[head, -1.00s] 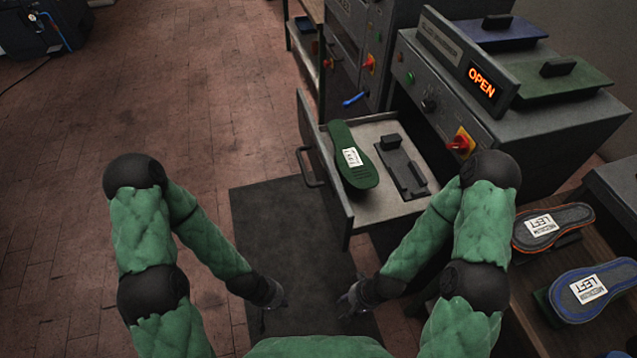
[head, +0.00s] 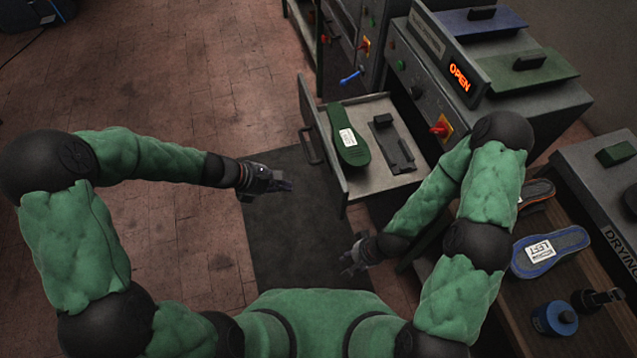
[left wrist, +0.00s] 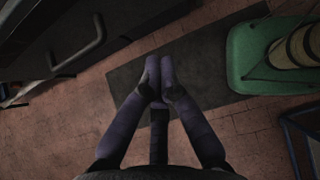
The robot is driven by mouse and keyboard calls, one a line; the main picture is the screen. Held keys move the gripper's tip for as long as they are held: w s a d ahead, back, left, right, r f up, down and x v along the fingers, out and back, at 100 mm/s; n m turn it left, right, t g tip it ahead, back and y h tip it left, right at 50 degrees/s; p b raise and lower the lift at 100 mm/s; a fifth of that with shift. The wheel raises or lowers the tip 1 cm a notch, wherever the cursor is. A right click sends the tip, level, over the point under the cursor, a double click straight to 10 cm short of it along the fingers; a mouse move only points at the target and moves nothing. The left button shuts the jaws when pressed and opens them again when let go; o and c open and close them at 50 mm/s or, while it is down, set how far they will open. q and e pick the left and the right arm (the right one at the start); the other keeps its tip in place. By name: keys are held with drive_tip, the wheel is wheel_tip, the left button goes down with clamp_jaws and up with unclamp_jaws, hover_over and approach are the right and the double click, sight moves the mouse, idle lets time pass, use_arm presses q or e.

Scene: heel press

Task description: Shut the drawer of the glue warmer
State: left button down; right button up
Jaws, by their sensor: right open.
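The glue warmer (head: 490,95) is a grey machine with a lit "OPEN" display and a red-yellow knob. Its drawer (head: 375,189) is pulled out towards the left, with a dark bar handle (head: 312,146) on its front. A green insole (head: 347,140) with a white label lies in it beside a dark fixture (head: 394,142). The handle also shows at the upper left of the left wrist view (left wrist: 88,50). My left gripper (head: 287,186) is empty, in front of the drawer and apart from it; its fingers look shut together. My right gripper (head: 348,268) is open and empty, below the drawer's near corner.
A dark mat (head: 270,235) lies on the brick floor before the drawer. A wooden bench at the right holds a blue-edged insole (head: 550,250), an orange-edged insole (head: 537,192) and a blue jar (head: 555,318). Another machine with a blue lever (head: 351,77) stands behind.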

use_arm(q)
drive_tip(key=shift+w+d+r+b+x, duration=0.1)
drive_tip(key=shift+d+r+b+x, duration=0.45)
drive_tip(key=shift+x, duration=1.6)
drive_tip(key=shift+w+d+r+b+x, duration=0.15)
drive_tip(key=shift+b+x, duration=0.75)
drive_tip(key=shift+x, duration=1.2)
drive_tip(key=shift+w+d+r+b+x, duration=0.1)
drive_tip(key=shift+d+r+b+x, duration=0.4)
drive_tip(key=shift+x, duration=1.65)
use_arm(e)
drive_tip(key=shift+f, duration=2.15)
use_arm(q)
drive_tip(key=shift+a+f, duration=0.2)
